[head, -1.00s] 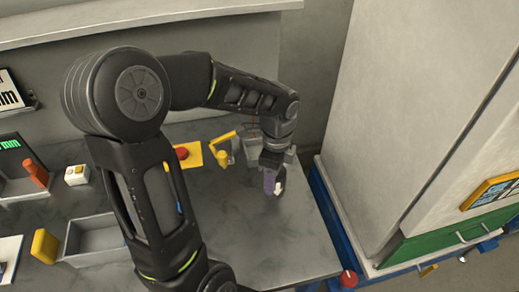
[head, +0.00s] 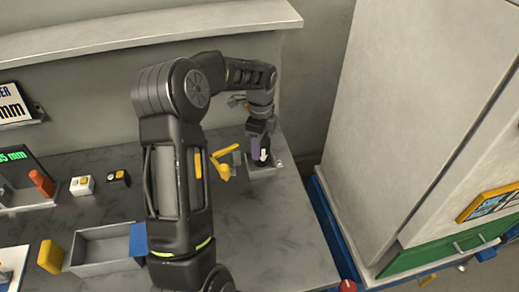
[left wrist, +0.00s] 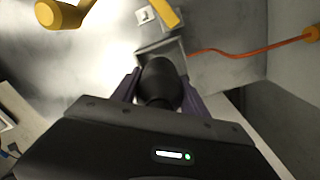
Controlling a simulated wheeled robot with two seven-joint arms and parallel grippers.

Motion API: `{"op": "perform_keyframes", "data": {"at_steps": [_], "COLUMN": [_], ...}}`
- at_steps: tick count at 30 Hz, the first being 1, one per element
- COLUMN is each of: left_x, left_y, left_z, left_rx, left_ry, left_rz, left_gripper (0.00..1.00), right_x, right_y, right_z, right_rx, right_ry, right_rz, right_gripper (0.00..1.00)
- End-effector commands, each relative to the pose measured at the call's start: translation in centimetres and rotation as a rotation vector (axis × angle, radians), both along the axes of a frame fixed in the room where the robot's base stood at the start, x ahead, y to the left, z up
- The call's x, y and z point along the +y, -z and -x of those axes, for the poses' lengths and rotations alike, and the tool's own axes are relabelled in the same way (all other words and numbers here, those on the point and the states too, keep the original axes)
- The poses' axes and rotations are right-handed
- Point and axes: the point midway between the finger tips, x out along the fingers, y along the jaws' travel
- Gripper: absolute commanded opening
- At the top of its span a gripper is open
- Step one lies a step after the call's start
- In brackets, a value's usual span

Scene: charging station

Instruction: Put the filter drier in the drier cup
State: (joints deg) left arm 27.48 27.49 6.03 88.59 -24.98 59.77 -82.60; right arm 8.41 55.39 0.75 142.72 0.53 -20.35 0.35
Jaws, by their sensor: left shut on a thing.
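My left gripper (head: 260,150) points down over the grey square drier cup (head: 270,171) at the back right of the bench. Its purple fingers are shut on the filter drier (head: 264,155), which is dark with a white mark. In the left wrist view the filter drier (left wrist: 159,80) is a dark rounded body between the fingers (left wrist: 160,88), in front of the grey drier cup (left wrist: 174,47). The drier hides part of the cup. I cannot tell whether its lower end is inside the cup or above it. My right gripper is not in view.
A yellow bracket (head: 223,163) stands just left of the cup. A grey tray (head: 100,246), a yellow block (head: 50,256) and small button boxes (head: 82,185) are at left. The bench's front right is clear.

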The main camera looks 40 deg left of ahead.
Motion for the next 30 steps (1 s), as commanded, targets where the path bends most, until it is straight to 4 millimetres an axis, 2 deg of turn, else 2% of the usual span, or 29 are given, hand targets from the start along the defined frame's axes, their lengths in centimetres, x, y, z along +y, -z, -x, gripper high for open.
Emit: {"op": "perform_keyframes", "data": {"at_steps": [7, 9, 13, 27, 28, 30], "left_x": [0.7, 0.6, 0.6, 0.6, 0.6, 0.6], "left_y": [0.1, 2.0, 3.5, 4.0, 3.9, 3.9], "left_z": [-0.6, -0.5, -0.5, -0.5, -0.5, -0.5], "left_rx": [0.0, 0.001, -0.002, -0.001, -0.001, 0.0], "left_ry": [-0.001, 0.001, 0.0, 0.0, 0.0, 0.0], "left_rz": [0.0, 0.001, 0.0, 0.0, 0.0, 0.0], "left_gripper": [0.02, 0.02, 0.02, 0.02, 0.53, 0.59], "right_x": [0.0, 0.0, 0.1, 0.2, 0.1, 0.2], "right_y": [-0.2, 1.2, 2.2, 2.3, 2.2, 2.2], "right_z": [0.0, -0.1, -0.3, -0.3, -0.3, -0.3], "right_rx": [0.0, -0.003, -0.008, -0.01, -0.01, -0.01], "right_ry": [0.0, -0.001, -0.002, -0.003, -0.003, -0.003], "right_rz": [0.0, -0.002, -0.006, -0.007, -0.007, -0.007], "right_gripper": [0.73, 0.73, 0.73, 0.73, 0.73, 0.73]}}
